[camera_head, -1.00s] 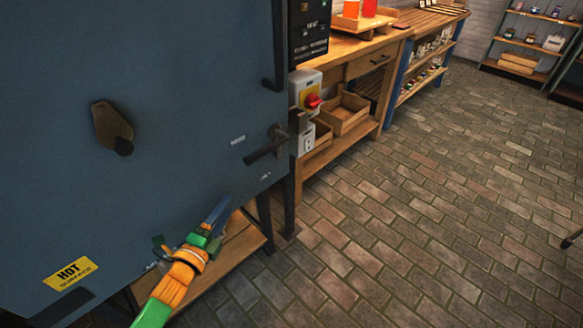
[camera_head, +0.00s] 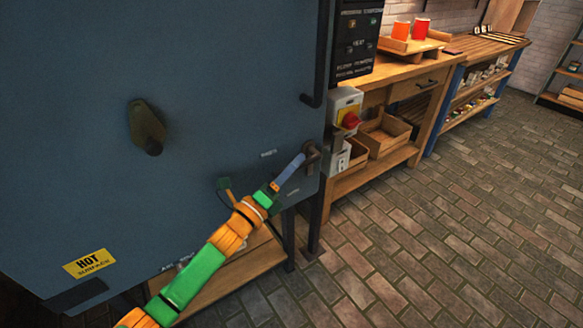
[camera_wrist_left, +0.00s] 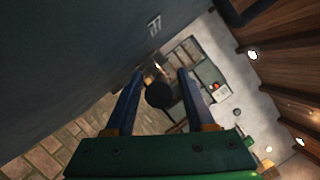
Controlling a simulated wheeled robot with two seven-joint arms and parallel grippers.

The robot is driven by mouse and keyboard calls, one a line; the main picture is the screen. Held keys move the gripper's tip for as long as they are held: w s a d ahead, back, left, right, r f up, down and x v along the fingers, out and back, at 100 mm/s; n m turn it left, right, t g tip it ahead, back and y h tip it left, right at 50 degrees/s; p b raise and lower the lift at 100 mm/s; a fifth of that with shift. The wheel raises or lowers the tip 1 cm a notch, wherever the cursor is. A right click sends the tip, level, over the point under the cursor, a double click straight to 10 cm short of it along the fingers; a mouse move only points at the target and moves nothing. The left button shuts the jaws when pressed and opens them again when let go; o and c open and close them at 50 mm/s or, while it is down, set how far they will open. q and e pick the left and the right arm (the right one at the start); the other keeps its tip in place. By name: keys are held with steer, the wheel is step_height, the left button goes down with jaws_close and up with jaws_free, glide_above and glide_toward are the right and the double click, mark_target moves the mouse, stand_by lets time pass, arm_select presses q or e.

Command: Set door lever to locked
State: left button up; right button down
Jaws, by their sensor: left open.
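The blue oven door (camera_head: 90,165) fills the left of the head view. Its dark door lever (camera_head: 312,157) sits near the door's right edge, between two small white labels, too small to read. My left gripper (camera_head: 293,172) is at the lever and hides most of its handle. In the left wrist view, the round dark end of the lever (camera_wrist_left: 158,95) shows between the open blue fingers of my left gripper (camera_wrist_left: 160,76). I cannot tell whether a finger touches it. My right gripper is out of view.
A dark oval cover (camera_head: 146,127) with a knob and a yellow HOT label (camera_head: 89,263) are on the door. A red switch (camera_head: 350,119) is right of the lever. A wooden bench (camera_head: 385,72) stands beyond. The brick floor at right is clear.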

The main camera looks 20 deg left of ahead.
arm_select(q)
jaws_close()
stand_by(1.4)
